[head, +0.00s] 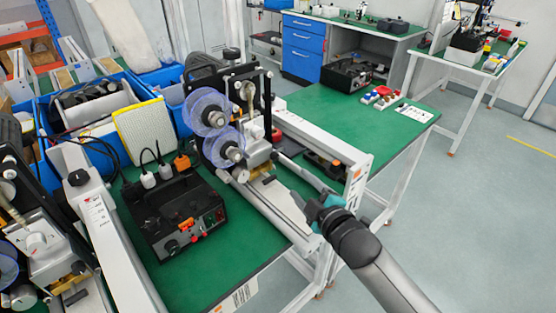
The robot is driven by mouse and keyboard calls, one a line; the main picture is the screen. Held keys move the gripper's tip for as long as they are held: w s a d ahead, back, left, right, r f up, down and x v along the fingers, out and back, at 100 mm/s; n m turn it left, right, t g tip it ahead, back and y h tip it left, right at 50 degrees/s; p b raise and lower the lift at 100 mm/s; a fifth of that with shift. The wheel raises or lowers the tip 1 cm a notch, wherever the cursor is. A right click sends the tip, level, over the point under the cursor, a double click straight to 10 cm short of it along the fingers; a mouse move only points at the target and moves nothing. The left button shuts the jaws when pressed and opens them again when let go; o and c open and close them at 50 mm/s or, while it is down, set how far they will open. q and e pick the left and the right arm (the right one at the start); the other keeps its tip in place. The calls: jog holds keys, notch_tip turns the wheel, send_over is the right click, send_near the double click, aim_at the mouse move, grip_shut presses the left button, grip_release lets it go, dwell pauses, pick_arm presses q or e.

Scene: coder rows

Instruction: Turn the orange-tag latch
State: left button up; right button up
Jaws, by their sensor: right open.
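I cannot make out for certain which part is the orange-tag latch. Small orange parts show on the coder machine (245,155), including a red-orange knob (276,135) on its right side. An orange label (186,225) is on the black control box (178,215) left of the machine. My right gripper (306,204) comes in from the lower right, with a teal part at its wrist. It is open, beside the white rail at the machine's front right. Its fingertips look apart from the machine, and I see nothing held. My left gripper is out of view.
Clear film reels (207,112) stick out from the machine. A second similar machine (40,235) stands at the left edge. Blue bins (85,125) and cables crowd the back left. The green table (400,125) is mostly clear at right, with open floor beyond.

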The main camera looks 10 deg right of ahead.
aim_at(276, 158)
jog(key=b+x, duration=0.4)
jog(key=x, duration=1.1)
grip_shut()
dwell(0.4)
